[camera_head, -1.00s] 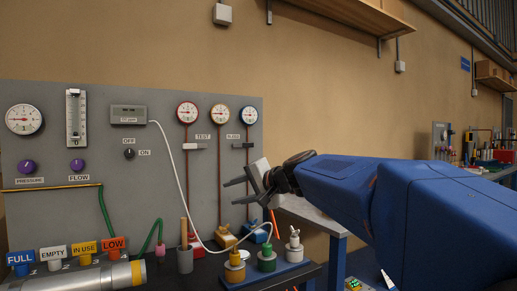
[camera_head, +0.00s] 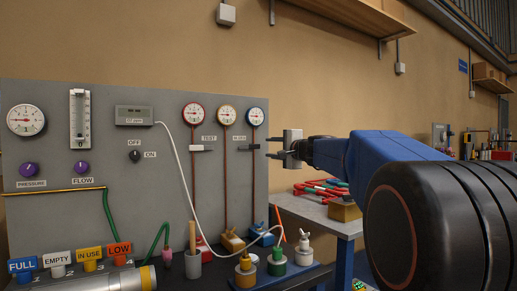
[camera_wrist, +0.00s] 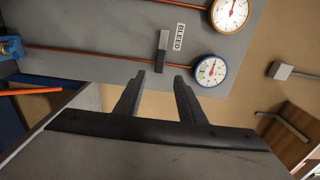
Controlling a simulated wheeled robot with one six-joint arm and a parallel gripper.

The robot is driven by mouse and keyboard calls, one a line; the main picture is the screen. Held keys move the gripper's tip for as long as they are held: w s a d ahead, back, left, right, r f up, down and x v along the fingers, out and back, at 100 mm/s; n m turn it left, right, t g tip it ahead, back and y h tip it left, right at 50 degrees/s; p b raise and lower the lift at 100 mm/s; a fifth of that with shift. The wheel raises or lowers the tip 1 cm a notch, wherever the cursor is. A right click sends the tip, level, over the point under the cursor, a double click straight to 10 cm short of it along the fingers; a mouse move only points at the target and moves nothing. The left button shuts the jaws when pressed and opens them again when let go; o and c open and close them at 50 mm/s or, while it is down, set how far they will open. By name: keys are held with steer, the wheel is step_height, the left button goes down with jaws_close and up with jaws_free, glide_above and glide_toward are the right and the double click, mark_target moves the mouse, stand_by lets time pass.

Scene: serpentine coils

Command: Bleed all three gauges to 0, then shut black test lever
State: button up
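Three round gauges sit high on the grey panel: red-rimmed (camera_head: 195,113), yellow-rimmed (camera_head: 227,114) and blue-rimmed (camera_head: 255,116). Their needle readings are too small to tell. A pale lever with a dark end (camera_head: 201,149) lies crosswise below the TEST label. A dark lever (camera_head: 247,146) lies crosswise on the blue gauge's pipe, near the BLEED label. My gripper (camera_head: 270,148) is open and empty, just right of this dark lever. In the wrist view, the open fingers (camera_wrist: 158,76) point toward the lever (camera_wrist: 162,52) and the blue-rimmed gauge (camera_wrist: 210,70), with a gap between fingertips and lever.
Colored valve blocks, including a blue one (camera_head: 262,236), stand at the panel's foot. Bottles on a blue tray (camera_head: 285,275) stand in front. A white hose (camera_head: 185,185) hangs across the panel. A side table (camera_head: 318,212) with red and green tools lies below my arm.

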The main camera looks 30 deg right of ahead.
mark_target(256, 147)
steer(key=w, duration=0.9)
steer(key=shift+w+a, duration=0.2)
steer(key=shift+w, duration=0.2)
jaws_close()
